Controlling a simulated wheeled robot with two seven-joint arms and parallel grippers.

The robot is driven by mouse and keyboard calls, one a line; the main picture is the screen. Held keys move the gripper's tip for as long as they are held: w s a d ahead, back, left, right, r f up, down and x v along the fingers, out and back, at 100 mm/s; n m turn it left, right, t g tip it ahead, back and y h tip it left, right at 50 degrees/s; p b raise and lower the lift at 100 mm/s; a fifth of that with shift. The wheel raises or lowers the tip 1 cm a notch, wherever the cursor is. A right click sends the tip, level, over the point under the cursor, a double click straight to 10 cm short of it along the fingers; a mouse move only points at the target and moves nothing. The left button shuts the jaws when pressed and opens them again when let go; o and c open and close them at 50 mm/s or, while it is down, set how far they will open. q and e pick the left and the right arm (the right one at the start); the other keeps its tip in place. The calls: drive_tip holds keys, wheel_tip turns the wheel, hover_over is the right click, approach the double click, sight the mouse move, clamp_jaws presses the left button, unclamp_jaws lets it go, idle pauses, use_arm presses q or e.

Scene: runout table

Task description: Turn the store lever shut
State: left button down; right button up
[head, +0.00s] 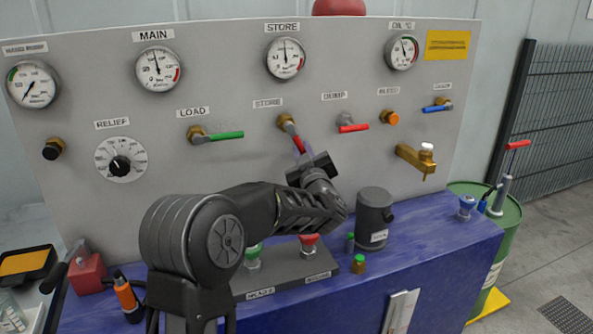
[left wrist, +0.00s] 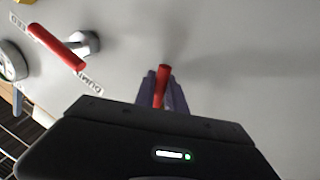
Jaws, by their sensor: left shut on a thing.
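The store lever (head: 290,128) is red-handled on a brass valve below the STORE label in the head view. Its handle slants down and to the right. My left gripper (head: 300,149) is shut on the handle, coming from below and in front. In the left wrist view, the red handle (left wrist: 163,78) stands up between the purplish fingers (left wrist: 164,97) of the gripper. The lower part of the handle is hidden by the fingers and the gripper body. My right gripper is not in view.
The green load lever (head: 223,136) lies to the left. The red dump lever (head: 353,128) is close on the right, and also shows in the left wrist view (left wrist: 55,45).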

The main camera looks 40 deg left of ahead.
use_arm(q)
drive_tip(key=n+b, duration=0.2)
drive_tip(key=w+d+r+n+y+b, duration=0.1)
drive_tip(key=n+b, duration=0.1)
drive_tip(key=w+n+b, duration=0.1)
drive_tip(key=n+b, duration=0.1)
drive_tip(key=shift+w+d+r+y, duration=0.2)
drive_tip(key=shift+d+r+y, duration=0.1)
drive_tip(key=shift+r, duration=0.1)
drive_tip(key=shift+w+d+r+n+b, duration=0.1)
drive_tip(key=shift+r+n+b, duration=0.3)
drive_tip(key=shift+n, duration=0.3)
drive_tip(key=n, duration=0.1)
drive_tip(key=r+n+b, duration=0.1)
drive_tip(key=r+n+g+y+b, duration=0.1)
drive_tip(key=n, duration=0.1)
drive_tip(key=shift+w+d, duration=0.25)
drive_tip(key=shift+w, duration=0.15)
drive_tip(key=shift+r+n+g+y+b, duration=0.15)
drive_tip(key=shift+r+n+g+b, duration=0.1)
drive_tip(key=shift+r+n, duration=0.55)
drive_tip(key=shift+r+n+g+y+b, duration=0.2)
drive_tip(key=shift+r+n, duration=0.15)
drive_tip(key=shift+n, duration=0.75)
drive_tip(key=c, duration=1.4)
unclamp_jaws()
drive_tip(key=shift+d, duration=0.1)
